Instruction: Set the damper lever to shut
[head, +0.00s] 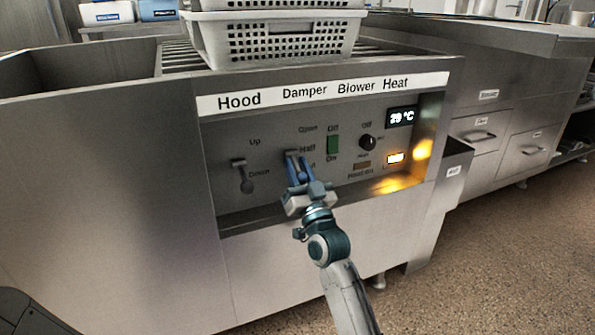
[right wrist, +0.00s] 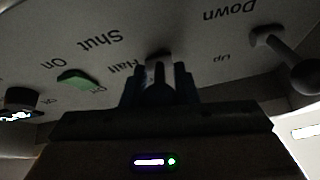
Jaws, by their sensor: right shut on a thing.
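The damper lever (head: 291,153) is on the recessed control panel (head: 228,135), under the Damper label. It sits by the Half mark, with Open above and the lower mark partly hidden by my gripper. My right gripper (head: 298,168) is shut on the lever, its arm coming up from below. In the right wrist view, which shows the panel upside down, a pale bit of the lever (right wrist: 157,66) shows between the dark fingers (right wrist: 158,84). The word Shut is readable there, to the left of Half. My left gripper is not in view.
The hood lever (head: 242,177) stands left of the damper lever. The green blower switch (head: 333,144) and the black heat knob (head: 367,142) are close on the right. Perforated baskets (head: 278,37) rest on the rollers above. The floor in front is clear.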

